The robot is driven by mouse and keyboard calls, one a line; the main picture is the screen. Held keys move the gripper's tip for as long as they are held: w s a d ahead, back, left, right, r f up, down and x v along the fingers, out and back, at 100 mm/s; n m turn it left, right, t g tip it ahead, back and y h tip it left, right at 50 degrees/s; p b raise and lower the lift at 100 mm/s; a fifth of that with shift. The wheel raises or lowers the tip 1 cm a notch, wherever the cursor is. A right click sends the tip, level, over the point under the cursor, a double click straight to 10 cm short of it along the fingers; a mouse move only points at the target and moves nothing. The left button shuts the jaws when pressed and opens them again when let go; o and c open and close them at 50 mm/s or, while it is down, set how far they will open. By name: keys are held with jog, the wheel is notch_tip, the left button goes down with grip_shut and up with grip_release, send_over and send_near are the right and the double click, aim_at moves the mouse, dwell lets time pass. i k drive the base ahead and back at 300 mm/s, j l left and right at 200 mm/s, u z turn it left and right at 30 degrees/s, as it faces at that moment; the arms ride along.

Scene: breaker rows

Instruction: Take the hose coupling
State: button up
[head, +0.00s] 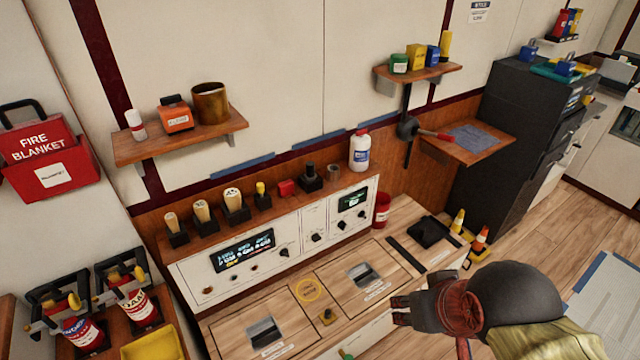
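I cannot pick out the hose coupling with certainty. A small grey metal cylinder (333,173) stands upright on the wooden ledge above the control panel, between a black knob-like piece and a white bottle. A larger brass-coloured open cylinder (211,104) stands on the upper left wall shelf. My gripper (402,309) is at the lower right, over the wooden counter and in front of the panel. It points left and is apart from both cylinders. Its fingers are dark and small in view, so their opening is unclear. Nothing shows between them.
A red cup (382,210) stands beside the panel.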

aim_at(310, 175)
jog(key=l+u, duration=0.35)
jog(key=l, duration=0.65)
jog(key=l+u, duration=0.35)
jog(key=l, duration=0.65)
jog(key=i+l+u, duration=0.35)
jog(key=l, duration=0.3)
jog(key=i+l+u, duration=0.15)
jog(key=l, duration=0.2)
jog(key=i+l+u, duration=0.1)
jog(key=i+l, duration=0.15)
jog(key=i, duration=0.25)
